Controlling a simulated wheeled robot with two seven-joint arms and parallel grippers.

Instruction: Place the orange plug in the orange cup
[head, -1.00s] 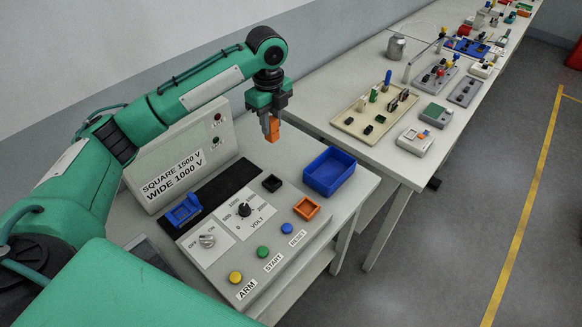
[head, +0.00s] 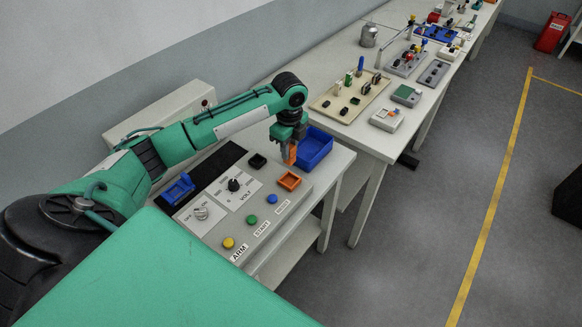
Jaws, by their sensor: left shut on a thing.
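The orange plug (head: 291,156) is held between the fingers of my left gripper (head: 290,146), which is shut on it. It hangs above the back right part of the test panel, in front of the blue bin. The orange cup (head: 289,181) is a small square open holder on the panel, just below the plug in the picture. The plug and cup look apart, with a gap between them. My right gripper is not in view.
The blue bin (head: 314,147) stands right behind the gripper. A black cup (head: 257,161) and a blue holder (head: 178,188) sit on the panel, with a dial (head: 233,184) and coloured buttons. A second table (head: 352,136) with boards stands at the right.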

